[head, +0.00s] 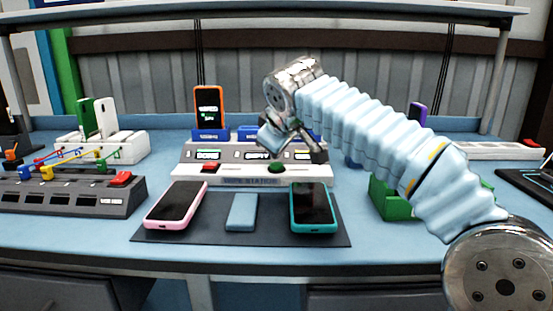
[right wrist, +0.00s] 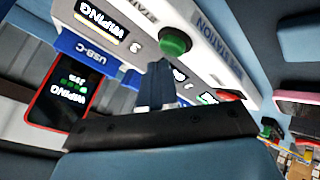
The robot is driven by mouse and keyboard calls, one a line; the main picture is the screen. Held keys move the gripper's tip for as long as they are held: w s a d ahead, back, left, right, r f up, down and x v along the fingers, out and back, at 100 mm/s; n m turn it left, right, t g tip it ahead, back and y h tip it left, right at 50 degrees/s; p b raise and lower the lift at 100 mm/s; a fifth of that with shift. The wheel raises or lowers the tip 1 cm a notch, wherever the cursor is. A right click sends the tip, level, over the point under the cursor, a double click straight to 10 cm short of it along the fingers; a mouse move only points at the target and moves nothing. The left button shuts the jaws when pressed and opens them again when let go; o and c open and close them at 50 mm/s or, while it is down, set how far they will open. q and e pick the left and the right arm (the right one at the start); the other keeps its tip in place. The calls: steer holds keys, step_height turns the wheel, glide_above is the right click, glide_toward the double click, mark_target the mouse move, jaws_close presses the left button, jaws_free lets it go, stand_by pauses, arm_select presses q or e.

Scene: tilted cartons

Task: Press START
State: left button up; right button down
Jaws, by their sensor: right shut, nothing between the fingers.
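The white and grey station (head: 235,172) stands mid-table with a green button (head: 276,168), a red button (head: 210,168) and small lit screens along its front. An orange-framed phone (head: 208,107) stands upright in a blue dock on it; its screen is lit. My right gripper (head: 283,146) is shut and empty, just above the green button. In the right wrist view the shut fingers (right wrist: 157,85) appear close to the green button (right wrist: 175,42); I cannot tell whether they touch it. A screen (right wrist: 100,22) there reads WIPING. My left gripper is not in view.
A dark mat (head: 160,235) before the station holds a pink phone (head: 176,205), a light blue slab (head: 242,211) and a teal phone (head: 313,207). A grey cable box (head: 75,197) is at left, a green bin (head: 390,200) at right.

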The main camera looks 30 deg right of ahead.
mark_target(277, 165)
steer(key=shift+r, duration=0.35)
step_height(277, 165, up, 2)
steer(key=shift+r+p, duration=0.2)
steer(key=shift+p, duration=0.75)
steer(key=shift+r, duration=1.25)
